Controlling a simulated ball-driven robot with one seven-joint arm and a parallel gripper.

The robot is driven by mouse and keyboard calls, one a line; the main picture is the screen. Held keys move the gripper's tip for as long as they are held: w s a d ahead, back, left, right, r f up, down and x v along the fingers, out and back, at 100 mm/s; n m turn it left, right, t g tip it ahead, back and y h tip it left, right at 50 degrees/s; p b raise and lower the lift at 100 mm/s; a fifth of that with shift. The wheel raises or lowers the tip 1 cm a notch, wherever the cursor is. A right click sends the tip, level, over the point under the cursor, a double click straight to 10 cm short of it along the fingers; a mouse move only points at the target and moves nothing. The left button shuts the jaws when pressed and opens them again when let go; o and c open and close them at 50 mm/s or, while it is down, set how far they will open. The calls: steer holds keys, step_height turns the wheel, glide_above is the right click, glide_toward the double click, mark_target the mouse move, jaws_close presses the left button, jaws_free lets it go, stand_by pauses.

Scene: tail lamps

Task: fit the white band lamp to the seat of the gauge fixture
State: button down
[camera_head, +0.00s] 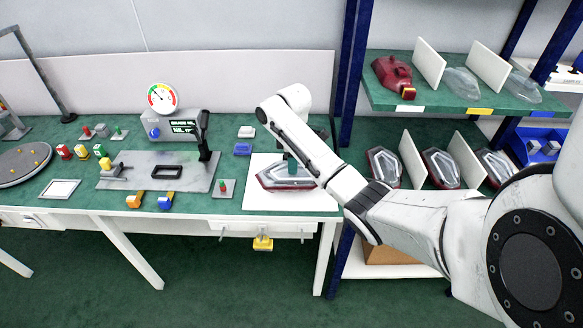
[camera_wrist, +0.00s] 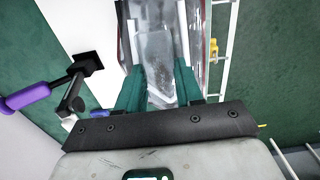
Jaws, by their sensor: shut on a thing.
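The lamp (camera_head: 270,182), with a clear and whitish top and a dark red rim, is at the white mat (camera_head: 262,204) on the right end of the bench. I cannot tell whether it rests on the mat or hangs just above it. My gripper (camera_head: 292,166) points down and is shut on it. In the wrist view, the teal fingers of my gripper (camera_wrist: 158,75) close on both sides of the lamp (camera_wrist: 160,45); its near end is partly hidden. The gauge fixture (camera_head: 125,178) is a grey plate to the left, with a dark-framed seat (camera_head: 167,172) showing empty.
A dial gauge (camera_head: 162,97) and a small display (camera_head: 184,126) stand behind the plate. A black upright clamp (camera_head: 205,140) rises at its right. Small blocks lie around the plate. More lamps (camera_head: 440,168) sit on the shelf at right.

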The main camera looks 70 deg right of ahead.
steer(key=s+r+p, duration=0.1)
steer(key=r, duration=0.1)
steer(key=s+r+p, duration=0.1)
steer(key=r, duration=0.1)
steer(key=s+a+r+p, duration=0.1)
steer(key=s+r, duration=0.1)
steer(key=s+a+r+p, duration=0.2)
steer(key=s+r+p, duration=0.1)
steer(key=s, duration=0.6)
steer(key=shift+a+r, duration=0.25)
steer(key=shift+a, duration=0.1)
steer(key=shift+w, duration=0.1)
